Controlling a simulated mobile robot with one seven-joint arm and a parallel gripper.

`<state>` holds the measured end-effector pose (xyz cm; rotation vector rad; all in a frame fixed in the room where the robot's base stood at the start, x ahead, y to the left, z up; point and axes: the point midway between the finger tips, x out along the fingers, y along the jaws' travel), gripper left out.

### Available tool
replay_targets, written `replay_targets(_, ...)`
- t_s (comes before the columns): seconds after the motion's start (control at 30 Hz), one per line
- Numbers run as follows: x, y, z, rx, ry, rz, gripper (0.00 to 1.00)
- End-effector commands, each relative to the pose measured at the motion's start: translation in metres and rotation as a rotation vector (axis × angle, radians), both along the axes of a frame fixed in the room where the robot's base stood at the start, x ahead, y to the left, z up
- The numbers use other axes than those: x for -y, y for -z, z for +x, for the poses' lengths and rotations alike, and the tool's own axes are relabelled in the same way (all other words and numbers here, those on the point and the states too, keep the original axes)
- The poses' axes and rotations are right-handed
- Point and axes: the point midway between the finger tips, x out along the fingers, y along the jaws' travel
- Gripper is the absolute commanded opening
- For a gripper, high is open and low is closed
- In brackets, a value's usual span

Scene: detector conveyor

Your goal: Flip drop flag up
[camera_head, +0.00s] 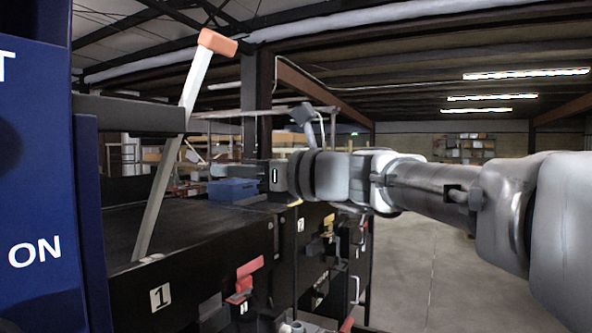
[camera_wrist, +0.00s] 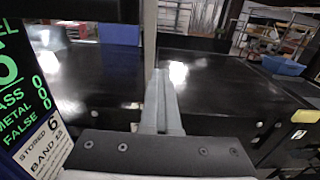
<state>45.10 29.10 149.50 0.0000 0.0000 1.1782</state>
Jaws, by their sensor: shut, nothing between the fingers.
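The drop flag appears to be the pale metal bar (camera_head: 170,165) with an orange tip (camera_head: 218,42). In the head view it stands up from the near edge of the conveyor, leaning to the right at the top. My gripper (camera_head: 212,169) reaches in from the right, with its fingers pointing left toward the bar. In the wrist view my gripper (camera_wrist: 160,75) is shut and empty. A pale upright bar (camera_wrist: 149,35) shows just beyond the fingertips there. I cannot tell whether they touch it.
The black conveyor belt (camera_head: 120,222) runs back from the near left. A blue box (camera_head: 235,190) stands farther along it and shows in the wrist view (camera_wrist: 283,66). A blue cabinet (camera_head: 40,200) closes off the left. Open floor (camera_head: 425,270) lies to the right.

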Motion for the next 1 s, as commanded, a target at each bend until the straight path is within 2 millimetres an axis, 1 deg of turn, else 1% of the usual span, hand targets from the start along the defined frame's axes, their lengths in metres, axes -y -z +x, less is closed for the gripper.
replay_targets(0.57,0.0,0.0,0.0,0.0,0.0,0.0,0.01)
replay_targets(0.6,0.0,0.0,0.0,0.0,0.0,0.0,0.08)
replay_targets(0.97,0.0,0.0,0.0,0.0,0.0,0.0,0.73)
replay_targets(1.0,0.0,0.0,0.0,0.0,0.0,0.0,0.8)
